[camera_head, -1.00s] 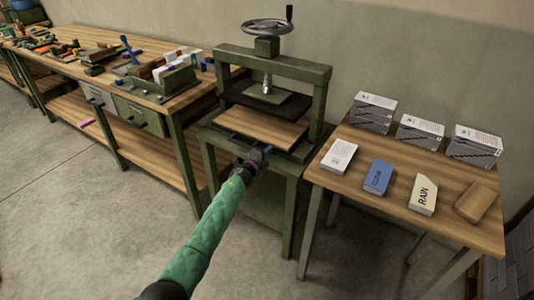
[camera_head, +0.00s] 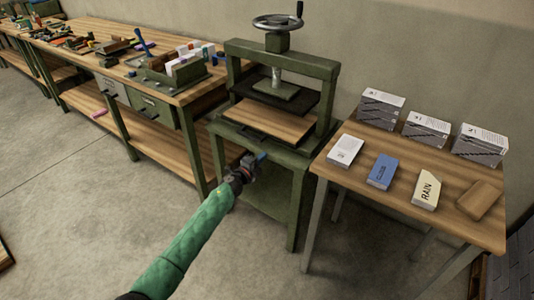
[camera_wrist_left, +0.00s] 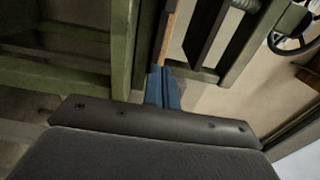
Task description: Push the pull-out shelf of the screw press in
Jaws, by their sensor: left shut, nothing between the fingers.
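The green screw press (camera_head: 328,92) stands between the two tables, upright on its green stand. Its wooden pull-out shelf (camera_head: 272,121) lies under the dark upper plate, with a strip of green base showing in front of it. My left gripper (camera_head: 261,157) is in front of the press, a little below the shelf's front edge and apart from it. Its blue fingers are shut and empty. The left wrist view shows the shut fingers (camera_wrist_left: 163,88) with the shelf's wooden edge (camera_wrist_left: 168,35) beyond them. My right gripper is not in view.
A long workbench (camera_head: 90,35) with tools and a green drawer (camera_head: 153,111) stands to the left. A table (camera_head: 385,203) with several boxes and a wooden block (camera_head: 479,200) stands close on the right. The floor in front is clear.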

